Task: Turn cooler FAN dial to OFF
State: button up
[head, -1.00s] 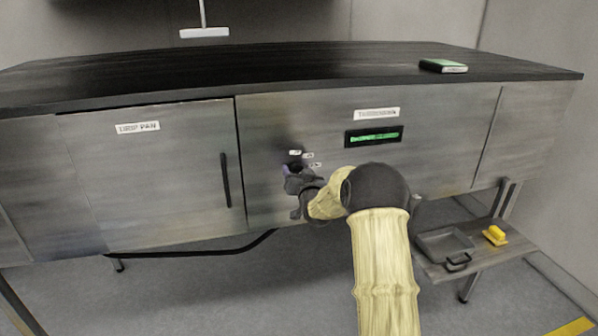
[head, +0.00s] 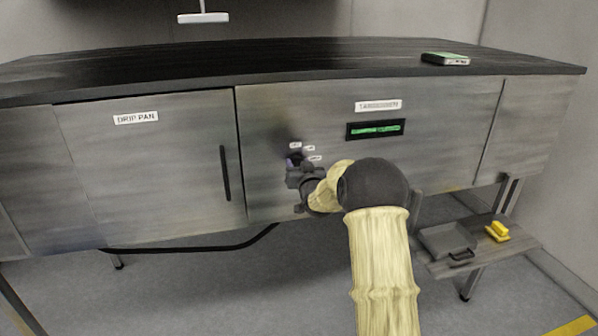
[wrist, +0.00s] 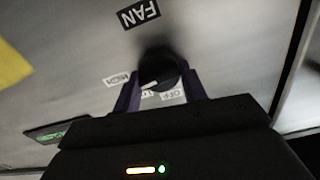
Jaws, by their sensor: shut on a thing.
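The FAN dial (wrist: 160,70) is a round black knob on the grey steel front panel, with a pale pointer mark on its face. In the wrist view it sits between the two purple-dark fingers of my gripper (wrist: 162,92), which is shut on it. A FAN label (wrist: 138,14) and small position labels surround it, including OFF (wrist: 172,95). The pale mark lies near the labels at the lower side, between HIGH and OFF; its exact setting is unclear. In the head view my gripper (head: 297,166) reaches the panel and mostly hides the dial.
A green-lit display (head: 376,129) is right of the dial. The DRIP PAN door (head: 140,170) with a vertical handle (head: 225,173) is to the left. A low shelf (head: 480,258) at right holds a grey pan (head: 447,238) and a yellow item (head: 497,231).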

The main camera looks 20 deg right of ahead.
jog(key=shift+a+f+n+b, duration=0.1)
jog(key=shift+a+n+b, duration=0.05)
jog(key=shift+n+b, duration=4.3)
jog(key=shift+a+f+n+b, duration=0.1)
jog(key=shift+n+b, duration=3.65)
jog(key=shift+b, duration=1.3)
jog(key=o, duration=1)
